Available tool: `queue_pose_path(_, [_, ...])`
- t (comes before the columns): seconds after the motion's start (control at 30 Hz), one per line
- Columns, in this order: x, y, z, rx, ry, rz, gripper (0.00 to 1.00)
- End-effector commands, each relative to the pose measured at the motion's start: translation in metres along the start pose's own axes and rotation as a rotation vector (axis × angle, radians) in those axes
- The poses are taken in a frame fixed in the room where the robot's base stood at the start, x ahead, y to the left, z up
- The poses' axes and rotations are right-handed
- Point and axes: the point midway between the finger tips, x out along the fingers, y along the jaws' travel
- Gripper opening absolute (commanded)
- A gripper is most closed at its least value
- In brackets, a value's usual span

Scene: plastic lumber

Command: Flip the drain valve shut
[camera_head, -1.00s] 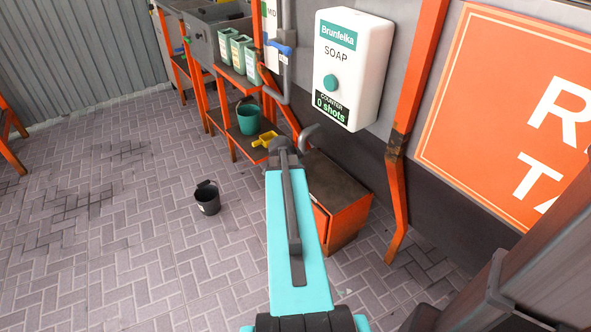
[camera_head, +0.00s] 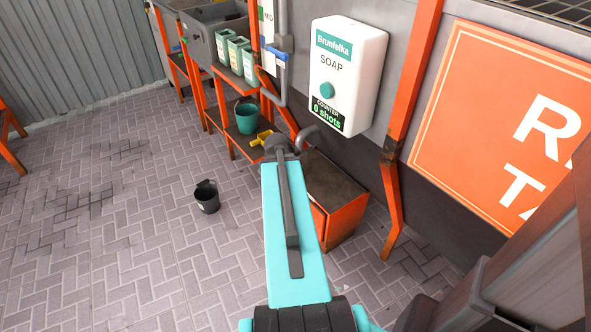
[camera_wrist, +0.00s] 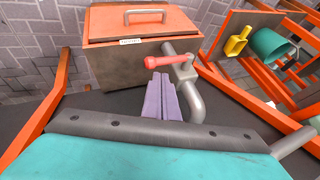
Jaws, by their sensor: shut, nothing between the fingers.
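A valve with a red lever (camera_wrist: 170,62) sits on a grey pipe (camera_wrist: 193,100) in the wrist view. The lever points left from the valve body, roughly across the pipe. My gripper (camera_wrist: 162,78) shows there as purple fingers, shut and empty, just below the lever in the picture. I cannot tell whether the tips touch it. In the head view my arm hides the fingers and the red lever. A second valve with a blue handle (camera_head: 275,56) is on a wall pipe farther back.
An orange cabinet (camera_wrist: 140,25) with a handle stands beyond the valve. A soap dispenser (camera_head: 346,75) hangs on the wall. A green bucket (camera_head: 247,118) and yellow scoop (camera_head: 261,138) sit on a low shelf. A black bucket (camera_head: 207,197) stands on open floor.

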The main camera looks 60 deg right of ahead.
Motion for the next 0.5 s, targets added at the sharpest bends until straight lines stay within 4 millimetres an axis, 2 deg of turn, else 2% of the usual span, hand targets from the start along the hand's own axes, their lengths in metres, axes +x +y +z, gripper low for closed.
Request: queue_pose_path(0.5, [-0.0075,0.0015,-0.0005,-0.002,0.001,0.0,0.0])
